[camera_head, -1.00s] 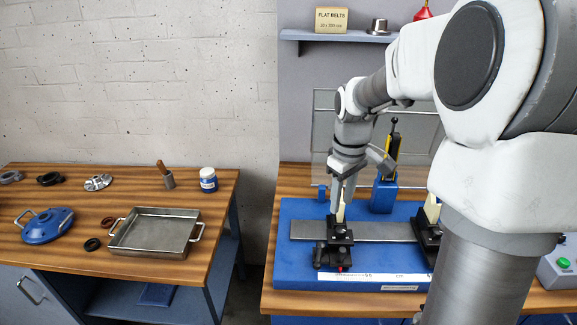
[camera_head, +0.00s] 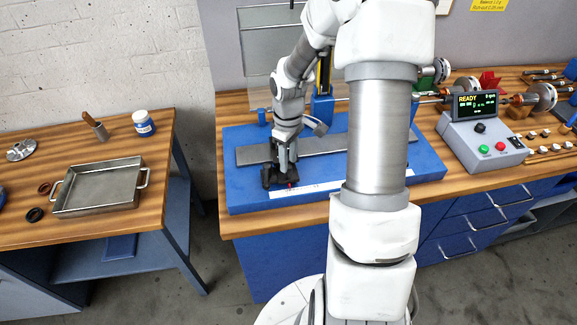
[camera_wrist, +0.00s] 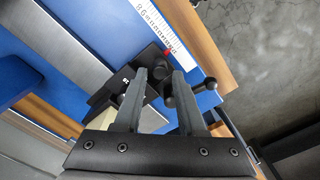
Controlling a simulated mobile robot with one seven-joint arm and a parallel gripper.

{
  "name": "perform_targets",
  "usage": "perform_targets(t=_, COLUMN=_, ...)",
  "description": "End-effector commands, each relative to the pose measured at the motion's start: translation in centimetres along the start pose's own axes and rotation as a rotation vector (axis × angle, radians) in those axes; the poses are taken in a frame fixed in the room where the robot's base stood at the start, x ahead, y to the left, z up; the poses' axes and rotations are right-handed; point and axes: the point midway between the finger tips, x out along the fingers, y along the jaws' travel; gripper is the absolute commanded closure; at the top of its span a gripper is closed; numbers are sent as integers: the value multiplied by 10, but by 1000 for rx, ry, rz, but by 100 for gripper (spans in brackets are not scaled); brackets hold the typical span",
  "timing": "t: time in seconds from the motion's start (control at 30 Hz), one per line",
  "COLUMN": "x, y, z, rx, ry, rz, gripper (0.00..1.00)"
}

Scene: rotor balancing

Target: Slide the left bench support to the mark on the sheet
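The left bench support (camera_head: 266,178) is a black block on the grey rail (camera_head: 325,147) of the blue bench base (camera_head: 235,190), near the rail's left end. The support (camera_wrist: 112,90) also shows in the wrist view, with a red pointer at the white scale strip (camera_wrist: 157,30). The strip (camera_head: 312,188) runs along the base's front. My gripper (camera_head: 284,168) is down at the support. In the wrist view its fingers (camera_wrist: 168,72) stand apart, over a dark ball-ended handle (camera_wrist: 205,85). Whether they grip it is unclear. The other support is hidden behind my arm.
A control box (camera_head: 482,140) reading READY stands at the right of the workbench, near rotors and small parts. Floor shows between the tables.

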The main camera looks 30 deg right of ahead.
Motion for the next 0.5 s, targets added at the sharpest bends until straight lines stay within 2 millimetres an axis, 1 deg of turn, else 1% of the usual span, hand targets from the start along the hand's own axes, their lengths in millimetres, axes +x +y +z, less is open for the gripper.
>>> perform_targets(t=0.03, x=9, y=-1, z=0, rx=-2, ry=-2, rz=-2, gripper=60)
perform_targets(t=0.2, x=27, y=0, z=0, rx=-1, ry=-1, rz=-1, gripper=60)
perform_targets(t=0.3, x=31, y=0, z=0, rx=-1, ry=-1, rz=0, gripper=60)
perform_targets(t=0.5, x=32, y=0, z=0, rx=0, ry=0, rz=1, gripper=60)
